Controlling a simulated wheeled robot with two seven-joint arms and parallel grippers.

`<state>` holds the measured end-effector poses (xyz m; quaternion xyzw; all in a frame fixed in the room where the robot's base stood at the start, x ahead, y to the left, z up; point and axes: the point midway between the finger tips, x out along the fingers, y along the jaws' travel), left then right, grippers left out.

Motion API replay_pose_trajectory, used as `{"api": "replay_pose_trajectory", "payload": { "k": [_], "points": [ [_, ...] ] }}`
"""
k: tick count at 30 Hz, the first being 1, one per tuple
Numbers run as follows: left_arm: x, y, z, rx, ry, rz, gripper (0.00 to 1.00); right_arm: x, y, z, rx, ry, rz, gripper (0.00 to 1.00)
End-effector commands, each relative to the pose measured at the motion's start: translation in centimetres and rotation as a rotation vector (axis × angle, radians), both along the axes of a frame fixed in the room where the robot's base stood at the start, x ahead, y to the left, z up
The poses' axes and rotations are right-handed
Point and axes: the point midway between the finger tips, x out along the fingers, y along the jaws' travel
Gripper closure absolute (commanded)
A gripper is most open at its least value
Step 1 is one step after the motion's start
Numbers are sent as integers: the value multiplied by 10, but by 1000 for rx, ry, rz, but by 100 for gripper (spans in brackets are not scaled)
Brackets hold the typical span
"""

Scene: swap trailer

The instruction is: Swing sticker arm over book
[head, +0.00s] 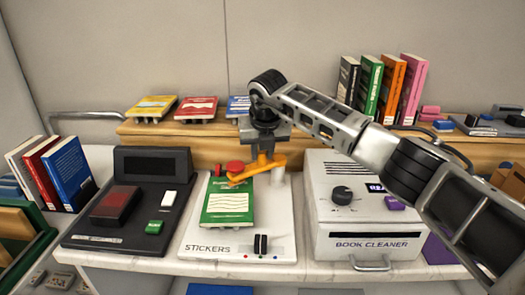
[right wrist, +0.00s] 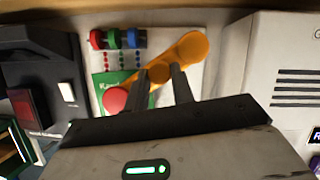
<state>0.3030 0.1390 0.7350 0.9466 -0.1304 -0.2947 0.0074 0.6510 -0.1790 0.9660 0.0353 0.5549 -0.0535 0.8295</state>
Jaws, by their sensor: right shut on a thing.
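The orange sticker arm (head: 245,176) stands on the white sticker station (head: 275,225), its round pivot end at the right. Its red end (head: 235,167) is at the left, above the upper part of the green book (head: 228,205) lying on the station. My right gripper (head: 262,158) reaches down from above and is shut on the orange knob of the arm. In the right wrist view its two fingers (right wrist: 168,82) straddle that knob, with the red end (right wrist: 115,99) over the green book (right wrist: 108,78). My left gripper is not in view.
A black scanner (head: 130,200) stands left of the station and a white book cleaner (head: 365,215) stands right. Books stand upright at the far left and on the wooden shelf (head: 200,130) behind. Sticker rolls (right wrist: 118,39) show in the right wrist view.

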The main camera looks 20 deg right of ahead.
Motion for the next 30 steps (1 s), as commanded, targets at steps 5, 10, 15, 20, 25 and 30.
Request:
{"api": "replay_pose_trajectory", "payload": {
  "k": [5, 10, 15, 20, 25, 30],
  "points": [
    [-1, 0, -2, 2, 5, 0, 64, 1, 0, 3, 2, -8, -1, 54],
    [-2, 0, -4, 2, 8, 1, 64, 1, 0, 2, 2, -5, 0, 54],
    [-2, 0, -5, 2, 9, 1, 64, -1, 0, 7, 1, -5, 1, 54],
    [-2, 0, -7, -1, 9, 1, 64, -11, 1, 31, 1, -9, 2, 54],
    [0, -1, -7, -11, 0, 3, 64, -26, 3, 69, 1, -11, 1, 54],
    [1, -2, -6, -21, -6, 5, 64, -42, 6, 106, 2, -10, 2, 54]
  ]
}}
